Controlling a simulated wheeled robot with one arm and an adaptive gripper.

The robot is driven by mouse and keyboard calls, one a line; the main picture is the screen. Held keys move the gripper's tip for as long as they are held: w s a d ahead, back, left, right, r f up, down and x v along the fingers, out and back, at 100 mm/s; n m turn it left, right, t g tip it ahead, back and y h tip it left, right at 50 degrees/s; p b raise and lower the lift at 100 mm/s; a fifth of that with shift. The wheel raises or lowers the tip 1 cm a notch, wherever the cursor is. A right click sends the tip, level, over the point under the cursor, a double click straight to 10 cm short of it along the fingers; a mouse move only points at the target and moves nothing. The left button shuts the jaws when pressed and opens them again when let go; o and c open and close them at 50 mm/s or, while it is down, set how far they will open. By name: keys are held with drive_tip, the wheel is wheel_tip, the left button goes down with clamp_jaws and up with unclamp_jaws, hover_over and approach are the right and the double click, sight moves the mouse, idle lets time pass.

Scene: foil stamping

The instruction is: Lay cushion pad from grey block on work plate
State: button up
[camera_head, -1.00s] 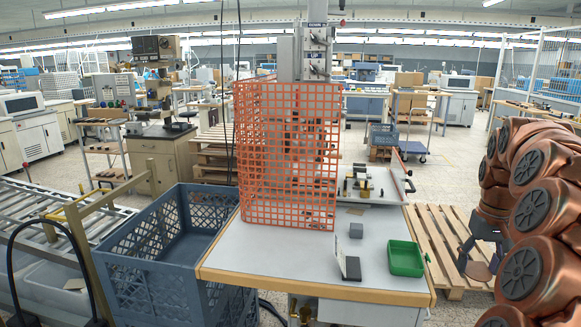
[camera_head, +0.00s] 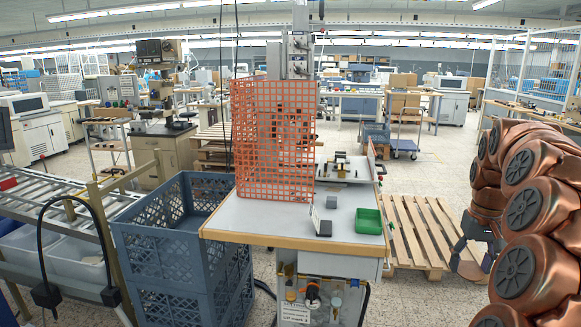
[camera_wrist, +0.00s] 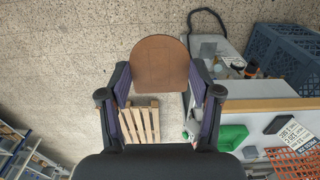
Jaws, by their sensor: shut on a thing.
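My gripper (camera_wrist: 160,85) is shut on a thin brown pad (camera_wrist: 160,62) with a rounded end, seen in the wrist view. In the head view my gripper (camera_head: 476,248) and the brown pad (camera_head: 468,267) are at the right, over the floor and pallet, apart from the table. A small grey block (camera_head: 332,202) stands on the table with nothing visible on top.
An orange mesh guard (camera_head: 262,140) stands around the press (camera_head: 299,50). A green tray (camera_head: 369,221) and a dark block with a white card (camera_head: 322,227) are near the table's front edge. Blue crates (camera_head: 150,255) stand left, a wooden pallet (camera_head: 418,225) right.

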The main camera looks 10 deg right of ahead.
drive_tip(key=w+a+f+n, duration=0.1)
drive_tip(key=w+a+f, duration=0.4)
drive_tip(key=w+a, duration=0.15)
drive_tip(key=w+a+f+n, duration=0.1)
drive_tip(key=w+a+f, duration=0.4)
drive_tip(key=a, duration=0.3)
drive_tip(key=w+a+f+n, duration=0.1)
drive_tip(key=a+f, duration=0.4)
drive_tip(key=a, duration=0.5)
drive_tip(key=w+a+f+n, duration=0.1)
drive_tip(key=a+f, duration=0.3)
drive_tip(key=a, duration=0.5)
drive_tip(key=shift+w+a+f, duration=0.35)
drive_tip(key=shift+w, duration=0.15)
